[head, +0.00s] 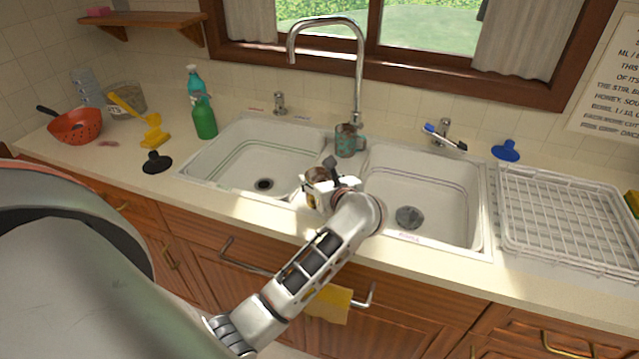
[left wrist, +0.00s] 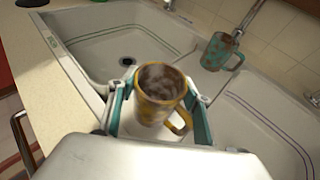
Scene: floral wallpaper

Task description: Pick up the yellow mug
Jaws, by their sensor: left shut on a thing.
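The yellow mug (left wrist: 160,92) has brownish patches and a dark inside. It is upright between the two fingers of my left gripper (left wrist: 155,100) in the left wrist view, with its handle toward the lower right. My left gripper (head: 328,187) is shut on it. In the head view the gripper is at the front of the divider between the two sinks, and it hides most of the mug (head: 317,174). I cannot tell whether the mug's base touches the counter. My right gripper is not in view.
A teal and brown mug (head: 349,141) stands behind, by the faucet (head: 358,85). Sinks lie left (head: 230,155) and right (head: 420,185). A green bottle (head: 203,115), red colander (head: 75,127) and black plunger (head: 157,162) are left; a white dish rack (head: 565,220) is right.

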